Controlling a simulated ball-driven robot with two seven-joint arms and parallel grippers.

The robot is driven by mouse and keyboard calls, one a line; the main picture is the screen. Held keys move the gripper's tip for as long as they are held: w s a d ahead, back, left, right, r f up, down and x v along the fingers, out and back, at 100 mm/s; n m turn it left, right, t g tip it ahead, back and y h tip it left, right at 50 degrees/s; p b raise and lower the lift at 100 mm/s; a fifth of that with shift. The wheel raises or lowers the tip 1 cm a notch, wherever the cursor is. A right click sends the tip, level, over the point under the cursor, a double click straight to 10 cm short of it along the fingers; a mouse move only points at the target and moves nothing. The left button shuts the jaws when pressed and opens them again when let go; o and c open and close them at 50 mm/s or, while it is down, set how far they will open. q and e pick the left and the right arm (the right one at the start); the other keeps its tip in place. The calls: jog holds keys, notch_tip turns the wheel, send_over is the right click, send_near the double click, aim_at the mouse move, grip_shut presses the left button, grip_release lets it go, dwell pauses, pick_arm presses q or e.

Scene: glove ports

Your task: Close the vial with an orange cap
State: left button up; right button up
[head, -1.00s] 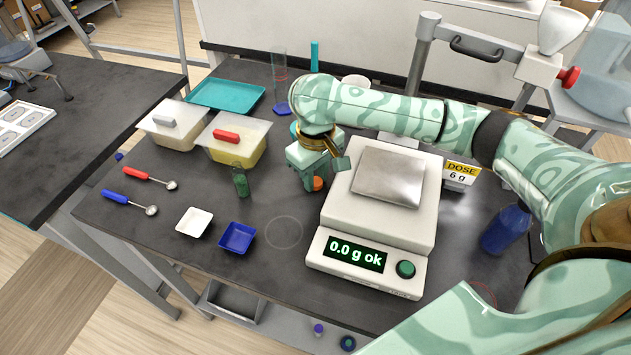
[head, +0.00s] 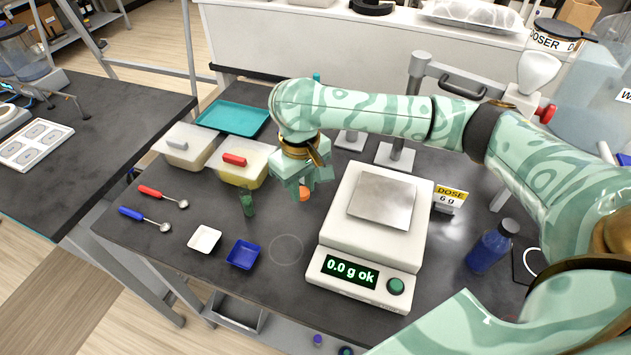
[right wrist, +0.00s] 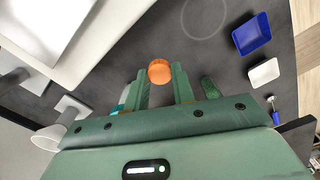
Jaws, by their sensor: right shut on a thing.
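The orange cap (head: 304,194) is between the fingertips of my right gripper (head: 302,186), which is shut on it. The cap also shows from above in the right wrist view (right wrist: 159,71), at the ends of the fingers. The small green vial (head: 247,202) stands upright on the dark bench, to the left of the gripper and apart from it. In the right wrist view the vial (right wrist: 210,88) is just right of the right finger, partly hidden by the gripper body. The vial's top looks uncapped. My left gripper is not in view.
A white scale (head: 372,220) reading 0.0 g stands close right of the gripper. A blue bottle (head: 489,250) stands right. Bench inside the drawn circle is clear.

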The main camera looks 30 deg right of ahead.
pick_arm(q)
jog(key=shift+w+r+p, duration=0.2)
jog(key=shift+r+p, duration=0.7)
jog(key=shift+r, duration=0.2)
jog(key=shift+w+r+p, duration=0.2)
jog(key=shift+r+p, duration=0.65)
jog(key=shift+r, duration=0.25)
pick_arm(e)
jog(key=s+a+r, duration=0.3)
jog(key=a+r, duration=0.2)
jog(key=a, duration=0.4)
jog(key=shift+s, duration=0.35)
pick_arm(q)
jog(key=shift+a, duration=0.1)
